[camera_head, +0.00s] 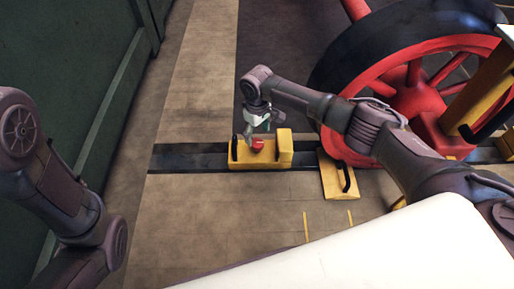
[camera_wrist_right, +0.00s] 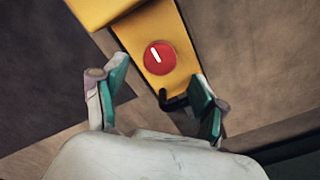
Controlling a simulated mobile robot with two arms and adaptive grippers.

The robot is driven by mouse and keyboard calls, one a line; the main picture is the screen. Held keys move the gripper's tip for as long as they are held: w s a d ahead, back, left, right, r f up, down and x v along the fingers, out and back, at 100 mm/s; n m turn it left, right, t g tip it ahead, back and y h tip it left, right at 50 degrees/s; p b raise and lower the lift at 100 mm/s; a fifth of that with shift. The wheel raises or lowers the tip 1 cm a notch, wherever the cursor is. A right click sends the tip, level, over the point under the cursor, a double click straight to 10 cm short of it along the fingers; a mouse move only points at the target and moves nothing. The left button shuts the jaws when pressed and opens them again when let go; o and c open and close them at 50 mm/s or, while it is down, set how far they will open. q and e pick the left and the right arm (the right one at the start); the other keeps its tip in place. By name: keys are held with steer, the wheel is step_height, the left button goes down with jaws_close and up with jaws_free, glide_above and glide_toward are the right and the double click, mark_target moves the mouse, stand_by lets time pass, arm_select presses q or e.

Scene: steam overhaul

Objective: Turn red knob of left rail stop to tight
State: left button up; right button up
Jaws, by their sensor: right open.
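The left rail stop (camera_head: 283,148) is a yellow block on the dark rail, left of the big red wheel. Its red knob (camera_head: 257,145) sits on top. In the right wrist view the knob (camera_wrist_right: 159,58) is a round red disc with a white pointer line, on the yellow stop (camera_wrist_right: 183,38). My right gripper (camera_head: 262,123) is just above the stop, close to the knob. In the wrist view its two green-padded fingers (camera_wrist_right: 158,92) are apart with nothing between them, and the knob lies beyond the fingertips. My left arm shows at the left edge, but its gripper is out of view.
A black handle (camera_wrist_right: 174,101) stands on the stop beside the knob. A yellow wedge (camera_head: 338,178) with a black handle lies at the foot of the red wheel (camera_head: 405,95). The rail (camera_head: 190,158) runs left across clear floor. A green wall (camera_head: 75,70) stands at the left.

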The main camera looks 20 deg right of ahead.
mark_target(257, 143)
steer(key=shift+f+b, duration=1.55)
steer(key=shift+f, duration=1.25)
steer(key=shift+c, duration=0.3)
